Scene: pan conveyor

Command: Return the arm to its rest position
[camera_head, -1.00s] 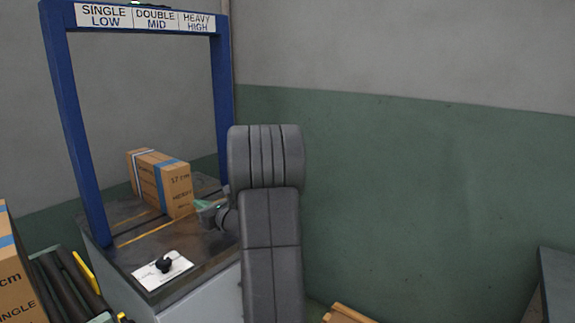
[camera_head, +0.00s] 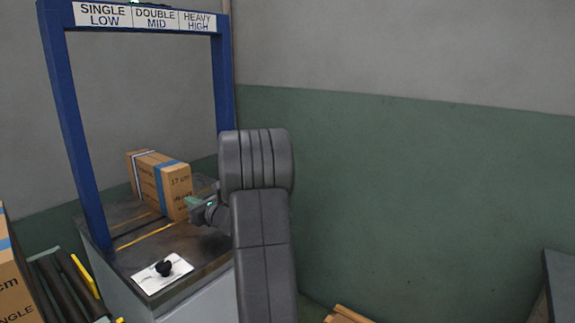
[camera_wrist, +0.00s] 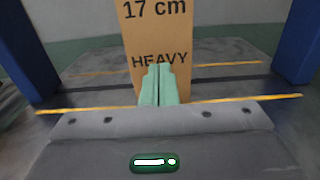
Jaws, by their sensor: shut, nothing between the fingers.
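My gripper (camera_head: 196,204) is at the right side of the strapping machine's table, beside the box marked HEAVY. In the wrist view the two green fingertips (camera_wrist: 159,86) are together with nothing between them. The cardboard box (camera_head: 162,184) with a blue band and a white band stands on the table under the blue arch; its 17 cm HEAVY face (camera_wrist: 158,40) is straight ahead of the fingers. Whether the fingertips touch the box I cannot tell. My arm hides the table's right edge in the head view.
The blue arch (camera_head: 72,130) carries a sign reading SINGLE LOW, DOUBLE MID, HEAVY HIGH (camera_head: 145,17). Another box (camera_head: 14,275) and a roller conveyor (camera_head: 62,287) are at lower left. The space before the green wall (camera_head: 420,190) looks open.

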